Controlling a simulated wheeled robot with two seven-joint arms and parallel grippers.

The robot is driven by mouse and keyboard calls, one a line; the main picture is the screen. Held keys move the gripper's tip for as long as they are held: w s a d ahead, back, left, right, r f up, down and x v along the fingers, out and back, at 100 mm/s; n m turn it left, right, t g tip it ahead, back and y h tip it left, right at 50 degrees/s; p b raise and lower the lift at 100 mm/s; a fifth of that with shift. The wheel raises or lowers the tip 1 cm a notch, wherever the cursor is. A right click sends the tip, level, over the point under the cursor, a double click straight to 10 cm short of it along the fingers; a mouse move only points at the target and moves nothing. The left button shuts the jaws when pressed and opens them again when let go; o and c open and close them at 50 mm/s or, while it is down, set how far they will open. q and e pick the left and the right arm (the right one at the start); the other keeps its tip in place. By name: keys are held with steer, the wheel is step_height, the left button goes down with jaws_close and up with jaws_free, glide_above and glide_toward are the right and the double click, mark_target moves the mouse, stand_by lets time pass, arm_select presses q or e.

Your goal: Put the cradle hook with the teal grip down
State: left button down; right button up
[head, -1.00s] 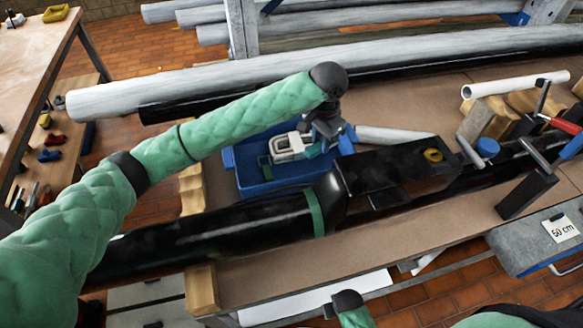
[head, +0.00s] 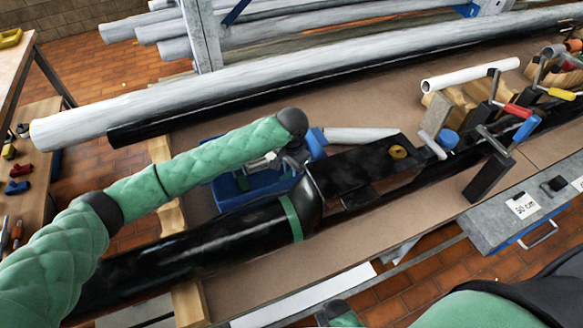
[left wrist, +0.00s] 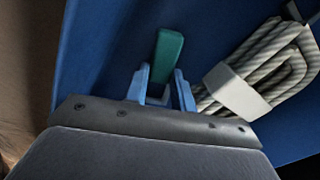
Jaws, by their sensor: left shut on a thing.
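My left gripper (head: 293,157) points down at the right end of the blue bin (head: 228,190). My dark wrist mostly hides its fingers in the head view. In the left wrist view, the two blue fingers (left wrist: 165,92) are shut on the teal grip of the cradle hook (left wrist: 169,55). The grip sticks out beyond the fingertips, with the blue bin's surface (left wrist: 105,60) behind it. The hook's other part is hidden, and I cannot tell whether it touches the bin. My right gripper is not in view.
A bundled grey rope (left wrist: 240,90) with a pale band lies in the bin, right beside the gripper. A black pipe (head: 200,250) with a green band runs close in front of the bin. Long grey pipes (head: 250,85) lie behind. Clamps (head: 490,150) stand at right.

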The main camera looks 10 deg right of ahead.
arm_select(q)
steer(key=shift+f, duration=0.1)
steer(key=c, duration=0.9)
jaws_free()
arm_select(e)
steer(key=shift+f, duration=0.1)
arm_select(q)
steer(key=shift+r, duration=0.25)
step_height(320, 180, up, 12)
steer(key=b, duration=0.3)
steer(key=shift+b, duration=0.4)
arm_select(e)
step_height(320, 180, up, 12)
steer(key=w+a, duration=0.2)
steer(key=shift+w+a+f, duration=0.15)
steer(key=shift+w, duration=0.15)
arm_select(q)
steer(key=shift+f, duration=0.1)
